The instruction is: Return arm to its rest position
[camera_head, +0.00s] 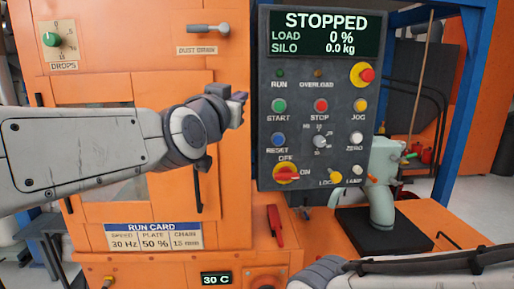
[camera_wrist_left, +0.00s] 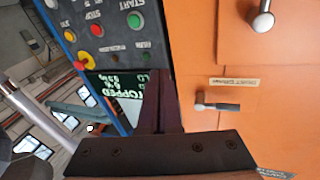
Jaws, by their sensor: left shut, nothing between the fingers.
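My left arm comes in from the left in the head view, across the front of the orange machine (camera_head: 110,90). Its gripper (camera_head: 240,102) is shut and empty, a little left of the dark control panel (camera_head: 300,105). In the left wrist view the dark fingers (camera_wrist_left: 158,100) are together, with the panel (camera_wrist_left: 105,15) behind them at upper left and orange casing at right. A gap between the gripper and the panel buttons shows in the head view. Part of my right arm crosses the bottom right of the head view; its gripper is not seen.
The panel's display (camera_head: 325,33) reads STOPPED, load 0 %, silo 0.0 kg. The dust drain handle (camera_head: 208,29) sticks out above the left gripper. A red handle (camera_head: 275,226) stands below the panel. A pale green device (camera_head: 382,185) stands on a black base at right.

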